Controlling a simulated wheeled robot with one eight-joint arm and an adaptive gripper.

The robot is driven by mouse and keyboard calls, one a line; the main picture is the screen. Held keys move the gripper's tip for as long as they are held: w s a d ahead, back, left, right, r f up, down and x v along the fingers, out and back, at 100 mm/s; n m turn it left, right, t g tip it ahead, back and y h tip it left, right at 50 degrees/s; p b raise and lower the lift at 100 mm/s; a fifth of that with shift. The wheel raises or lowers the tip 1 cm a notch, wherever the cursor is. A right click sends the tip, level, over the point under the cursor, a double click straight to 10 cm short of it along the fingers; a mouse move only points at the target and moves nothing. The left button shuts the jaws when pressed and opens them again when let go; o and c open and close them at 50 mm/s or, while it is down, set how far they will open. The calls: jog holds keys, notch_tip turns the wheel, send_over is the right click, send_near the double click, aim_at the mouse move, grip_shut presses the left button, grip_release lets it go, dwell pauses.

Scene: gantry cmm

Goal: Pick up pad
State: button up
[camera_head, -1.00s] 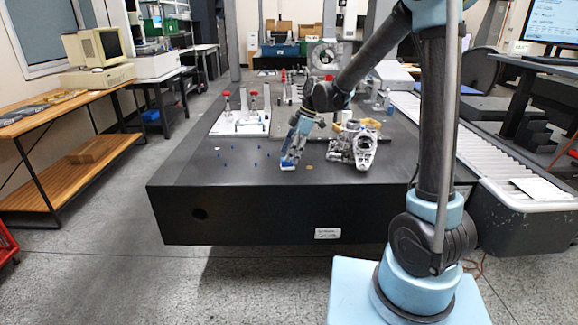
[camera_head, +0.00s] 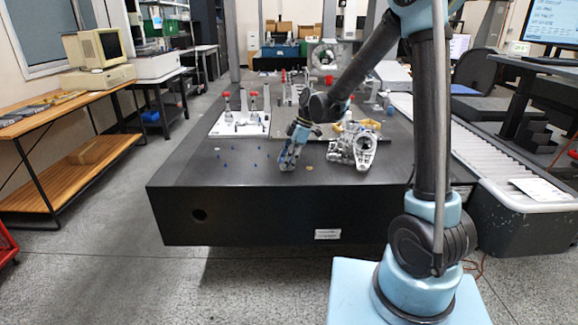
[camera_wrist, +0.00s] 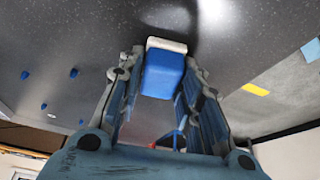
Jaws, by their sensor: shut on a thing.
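The pad (camera_wrist: 164,75) is a small blue block with a pale whitish end, seen between my fingers in the wrist view. My gripper (camera_wrist: 163,66) is shut on it, one finger along each side. In the head view my gripper (camera_head: 287,165) is low over the front middle of the dark table (camera_head: 230,185), and its fingers mostly hide the pad. I cannot tell whether the pad still touches the table.
A grey metal casting (camera_head: 358,149) stands close to the right of my gripper. Several small blue pegs (camera_head: 227,166) stand to the left. A white fixture plate with red-topped clamps (camera_head: 240,124) lies farther back.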

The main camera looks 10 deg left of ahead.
notch_tip(320, 180, up, 10)
dwell(0.6)
jog(key=o, duration=0.6)
jog(key=c, duration=0.4)
